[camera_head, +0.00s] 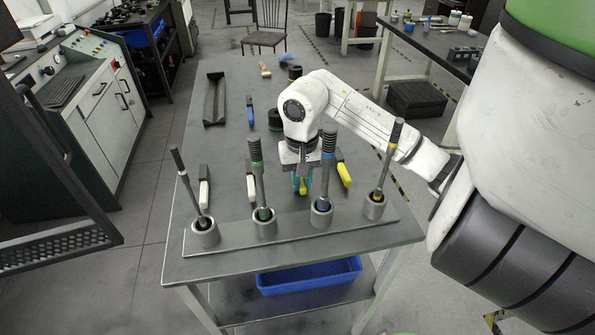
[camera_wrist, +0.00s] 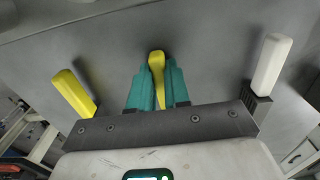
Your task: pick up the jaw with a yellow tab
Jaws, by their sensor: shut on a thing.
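My gripper (camera_head: 301,184) has teal fingers and is low over the table (camera_head: 230,150), behind the row of cups. In the wrist view the fingers (camera_wrist: 158,92) are shut on a jaw with a yellow tab (camera_wrist: 157,62), whose yellow end sticks out between them. Its dark part is hidden. I cannot tell whether it touches the table. A second jaw with a yellow tab (camera_head: 345,174) lies to the right of my gripper; it also shows at the left of the wrist view (camera_wrist: 73,91). A jaw with a white tab (camera_head: 251,187) lies to the left and also shows in the wrist view (camera_wrist: 271,63).
A plate (camera_head: 290,237) at the table's front carries several cups with tall rods standing close to my gripper. Another white-tabbed jaw (camera_head: 204,187) lies at the left. A dark tray (camera_head: 214,98) and a blue-handled tool (camera_head: 250,113) lie farther back. A blue bin (camera_head: 309,277) is below.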

